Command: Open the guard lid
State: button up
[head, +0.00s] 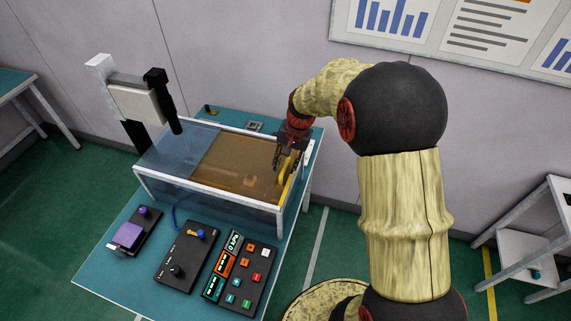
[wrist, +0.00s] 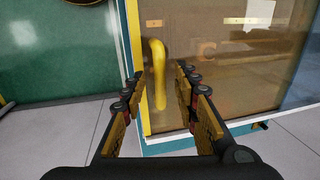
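The guard lid is an amber see-through panel (head: 225,165) on a white-framed box. It lies flat across the box top, beside a bluish clear panel on the left, and looks shut. A yellow bar handle (head: 286,181) stands at its right end; the handle also shows in the wrist view (wrist: 160,62). My gripper (head: 283,163) is over that right end. In the wrist view my gripper (wrist: 158,82) is open, with the handle showing in the gap between its fingers. I see no contact, and cannot tell whether the fingertips reach around the handle. In the head view the fingers partly hide it.
A control panel with colored buttons (head: 241,275), a black box with a knob (head: 185,257) and a purple-topped device (head: 131,235) sit on the teal table (head: 147,294) before the box. A white and black upright fixture (head: 133,103) stands at the back left.

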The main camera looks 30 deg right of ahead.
jog(key=c, duration=0.3)
grip_shut()
dwell(0.7)
